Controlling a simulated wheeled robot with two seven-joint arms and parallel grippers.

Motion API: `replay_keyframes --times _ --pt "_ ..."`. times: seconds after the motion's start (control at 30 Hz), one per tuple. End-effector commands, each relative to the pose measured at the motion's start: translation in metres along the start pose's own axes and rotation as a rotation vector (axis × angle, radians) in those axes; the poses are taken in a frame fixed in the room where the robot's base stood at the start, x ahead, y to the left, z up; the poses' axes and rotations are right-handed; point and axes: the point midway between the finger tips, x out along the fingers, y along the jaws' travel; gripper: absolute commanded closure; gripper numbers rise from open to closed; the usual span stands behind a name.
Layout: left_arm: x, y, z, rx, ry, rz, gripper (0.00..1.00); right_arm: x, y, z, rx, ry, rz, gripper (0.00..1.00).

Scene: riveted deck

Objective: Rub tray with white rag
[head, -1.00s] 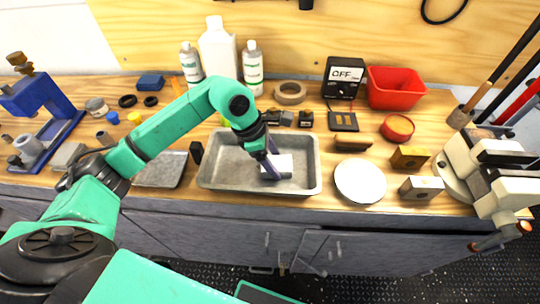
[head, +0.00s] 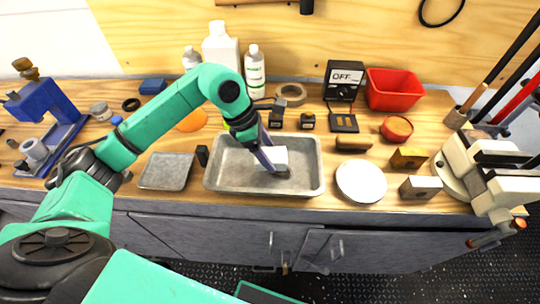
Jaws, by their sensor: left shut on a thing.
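The tray is a deep grey metal pan (head: 225,183) on the wooden bench top, in the middle of the head view. My left gripper (head: 277,168) reaches down into it, over its right half. It is shut on the white rag (head: 280,154), a small white patch at the fingers, partly hidden by them. The rag is low inside the tray; I cannot tell for sure whether it touches the floor of the tray. My right gripper is not in view.
A shallow grey plate (head: 165,172) lies left of the tray, with a small black block (head: 202,155) between. A white disc (head: 361,181) lies close on the right. Bottles (head: 255,70) and a tape roll (head: 291,94) stand behind. A cream machine (head: 480,165) fills the right end.

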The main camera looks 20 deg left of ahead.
Motion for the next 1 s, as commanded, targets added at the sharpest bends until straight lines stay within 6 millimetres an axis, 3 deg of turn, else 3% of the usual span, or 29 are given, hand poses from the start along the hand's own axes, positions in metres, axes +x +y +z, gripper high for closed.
replay_keyframes --times 0.4,1.0 --pt "-0.037 0.003 0.007 -0.007 0.0 0.003 0.71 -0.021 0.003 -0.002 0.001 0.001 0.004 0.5" --pt "-0.039 0.003 0.007 -0.007 0.0 0.003 0.71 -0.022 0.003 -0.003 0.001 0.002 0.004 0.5"
